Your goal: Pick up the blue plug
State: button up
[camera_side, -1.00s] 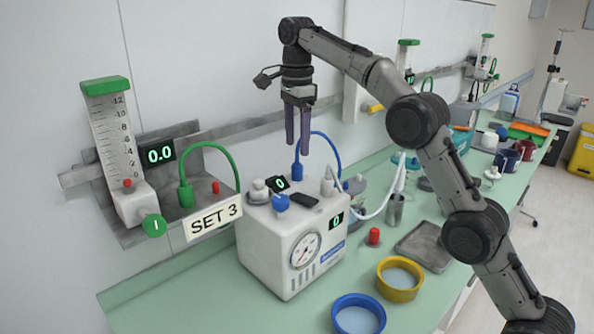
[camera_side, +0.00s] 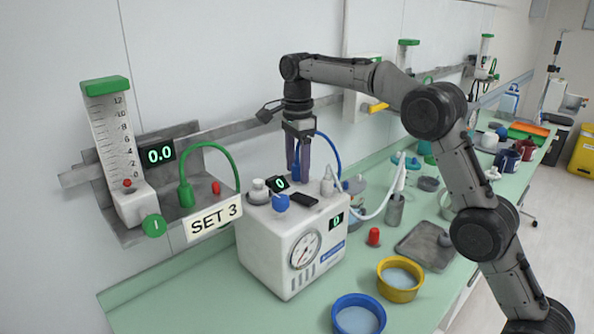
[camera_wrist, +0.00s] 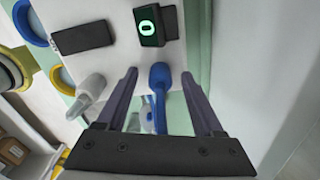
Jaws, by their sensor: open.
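The blue plug (camera_wrist: 160,76) stands upright on top of the white machine (camera_side: 280,240), towards its back. In the wrist view it lies between the two fingers, with a visible gap to each. My gripper (camera_wrist: 160,74) is open, pointing down, with its fingers lowered on either side of the plug. In the side view the gripper (camera_side: 299,178) mostly hides the plug. A blue hose (camera_side: 335,152) arches from behind the fingers to the right.
Beside the gripper on the machine stand a white nozzle (camera_side: 327,186), a small green-digit display (camera_side: 280,183), a black flat block (camera_side: 303,199) and a blue knob (camera_side: 281,203). A green hose (camera_side: 210,146) loops at the wall rail. The space above is free.

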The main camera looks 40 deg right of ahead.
grip_shut()
dwell(0.3)
jog(key=shift+r, duration=0.15)
